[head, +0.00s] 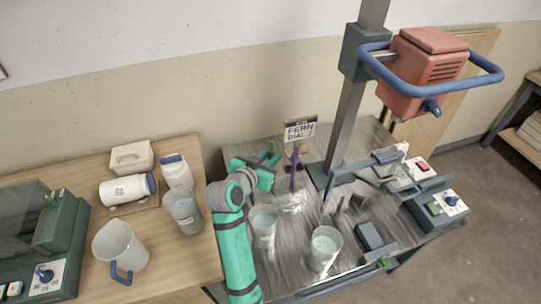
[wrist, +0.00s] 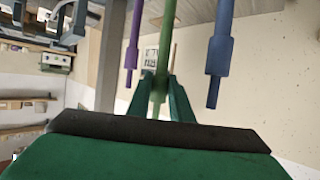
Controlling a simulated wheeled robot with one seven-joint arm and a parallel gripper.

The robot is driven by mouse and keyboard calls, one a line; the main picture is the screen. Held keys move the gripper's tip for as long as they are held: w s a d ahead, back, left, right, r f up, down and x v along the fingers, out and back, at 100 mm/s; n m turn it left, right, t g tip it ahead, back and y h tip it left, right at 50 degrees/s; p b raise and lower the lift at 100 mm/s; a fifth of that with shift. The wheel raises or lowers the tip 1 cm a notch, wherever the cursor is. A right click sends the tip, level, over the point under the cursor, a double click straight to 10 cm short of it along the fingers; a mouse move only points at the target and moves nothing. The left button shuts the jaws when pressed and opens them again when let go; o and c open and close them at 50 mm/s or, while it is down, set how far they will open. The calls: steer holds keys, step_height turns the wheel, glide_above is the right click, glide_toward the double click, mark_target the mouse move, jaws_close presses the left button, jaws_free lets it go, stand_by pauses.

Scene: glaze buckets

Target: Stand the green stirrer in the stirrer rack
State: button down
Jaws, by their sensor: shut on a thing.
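My gripper (wrist: 163,90) is shut on the green stirrer (wrist: 167,40), whose shaft runs between the two fingers in the wrist view. A purple stirrer (wrist: 132,45) is to its left and a blue stirrer (wrist: 219,55) to its right, both apart from the fingers. In the head view my gripper (head: 268,171) is over the back left of the grey bench, just left of the upright purple stirrer (head: 294,168). I cannot clearly make out the stirrer rack, or whether the green stirrer's lower end touches anything.
A sign card (head: 300,130) stands behind. Two buckets, one (head: 263,226) near my arm and one (head: 325,247) in front, stand on the grey bench (head: 290,255). The mixer column (head: 347,120) rises to the right. The wooden table at left holds a jug (head: 120,247) and white bottles.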

steer(key=shift+f, duration=2.1)
steer(key=c, duration=1.5)
jaws_free()
steer(key=shift+s, duration=0.1)
steer(key=v, duration=1)
steer(key=shift+s+a+r, duration=0.15)
steer(key=shift+s+a, duration=0.05)
steer(key=shift+s, duration=0.15)
